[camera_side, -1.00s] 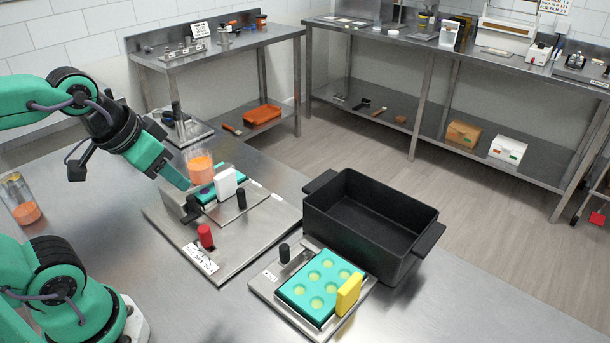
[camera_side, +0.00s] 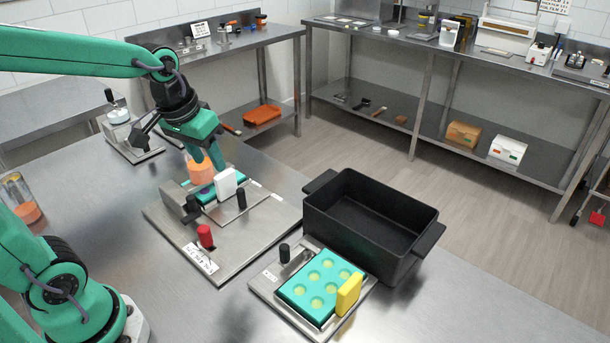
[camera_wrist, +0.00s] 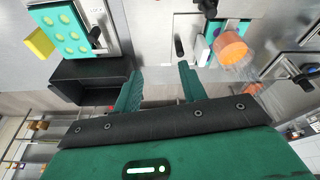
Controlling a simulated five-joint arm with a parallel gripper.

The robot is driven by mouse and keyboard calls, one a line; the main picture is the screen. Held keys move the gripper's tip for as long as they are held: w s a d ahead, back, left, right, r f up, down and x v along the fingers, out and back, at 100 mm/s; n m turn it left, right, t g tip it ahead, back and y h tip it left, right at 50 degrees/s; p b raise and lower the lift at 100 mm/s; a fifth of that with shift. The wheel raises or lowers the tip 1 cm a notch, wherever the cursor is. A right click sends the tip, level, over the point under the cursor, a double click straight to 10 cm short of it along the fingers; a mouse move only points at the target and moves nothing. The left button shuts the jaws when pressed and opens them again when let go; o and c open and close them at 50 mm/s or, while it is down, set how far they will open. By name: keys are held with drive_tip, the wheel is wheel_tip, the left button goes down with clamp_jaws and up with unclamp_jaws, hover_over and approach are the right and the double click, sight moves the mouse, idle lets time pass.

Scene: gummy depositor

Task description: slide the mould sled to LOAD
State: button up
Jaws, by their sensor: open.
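The depositor's metal base plate (camera_side: 190,240) lies on the bench, with a clear hopper of orange liquid (camera_side: 201,170) at its back. The mould sled (camera_side: 228,208) sits on it, carrying a teal mould partly under the hopper, a white block (camera_side: 226,184) and an upright black knob (camera_side: 241,198). The white block (camera_wrist: 201,50) and knob (camera_wrist: 180,47) also show in the wrist view. My gripper (camera_side: 210,160) is open and empty, pointing down at the hopper's height in the side view. Its fingers (camera_wrist: 160,84) are apart from the knob. The hopper hides part of the sled.
A red knob (camera_side: 205,236) stands at the plate's front left. To the right are a second plate with a teal mould (camera_side: 318,283) and yellow block (camera_side: 348,294), and a deep black bin (camera_side: 370,215). A clear beaker (camera_side: 20,197) stands at the far left. The front bench is bare.

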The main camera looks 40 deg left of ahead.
drive_tip(key=w+a+f+n+g, duration=0.2)
drive_tip(key=w+a+f, duration=0.1)
drive_tip(key=w+f, duration=0.25)
drive_tip(key=n+g, duration=0.1)
hover_over(240, 190)
wheel_tip(240, 190, down, 7)
drive_tip(key=shift+r, duration=0.1)
drive_tip(key=shift+f, duration=0.2)
drive_tip(key=shift+f, duration=3.75)
clamp_jaws()
